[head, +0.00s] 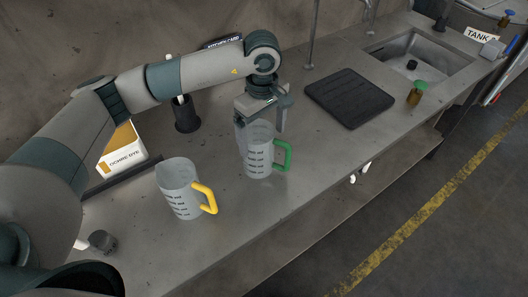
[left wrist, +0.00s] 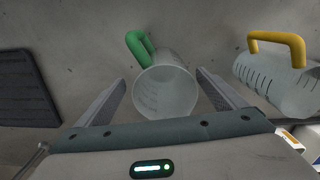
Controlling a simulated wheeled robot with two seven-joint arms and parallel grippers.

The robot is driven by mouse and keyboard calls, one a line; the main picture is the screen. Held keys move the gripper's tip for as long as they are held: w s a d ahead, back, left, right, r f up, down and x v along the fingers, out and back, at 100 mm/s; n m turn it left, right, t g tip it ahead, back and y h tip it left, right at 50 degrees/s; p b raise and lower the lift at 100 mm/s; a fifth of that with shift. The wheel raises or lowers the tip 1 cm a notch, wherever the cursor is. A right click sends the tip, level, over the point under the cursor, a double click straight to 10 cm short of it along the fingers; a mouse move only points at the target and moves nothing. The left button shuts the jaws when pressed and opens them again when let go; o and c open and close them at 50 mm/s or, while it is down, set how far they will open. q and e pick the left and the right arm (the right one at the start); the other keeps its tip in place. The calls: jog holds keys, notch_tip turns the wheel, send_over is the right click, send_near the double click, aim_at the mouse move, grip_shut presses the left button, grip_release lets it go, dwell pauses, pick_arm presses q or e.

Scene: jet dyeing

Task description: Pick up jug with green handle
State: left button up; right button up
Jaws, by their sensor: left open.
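The jug with the green handle (head: 257,158) stands upright on the grey bench, its handle toward the right in the head view. My left gripper (head: 262,122) is open above and around its rim, pointing down. In the left wrist view the green-handled jug (left wrist: 165,92) lies between the two spread fingers of the left gripper (left wrist: 166,92), with a gap at each side. The jug with the yellow handle (head: 180,190) stands to the left and nearer; it also shows in the left wrist view (left wrist: 277,83). My right gripper is not in view.
A black ribbed mat (head: 349,98) lies right of the green-handled jug, before a sink (head: 418,62). A small brown bottle with a green cap (head: 415,95) stands near the mat. An ochre dye box (head: 121,148) and a black holder (head: 186,116) stand at the back left.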

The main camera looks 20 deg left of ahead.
pick_arm(q)
jog(key=f+p, duration=0.1)
jog(key=f, duration=0.2)
jog(key=f+p, duration=0.1)
jog(key=shift+s+f+p, duration=0.2)
jog(key=shift+s+p, duration=0.1)
jog(key=shift+p, duration=0.05)
jog(key=c, duration=1.2)
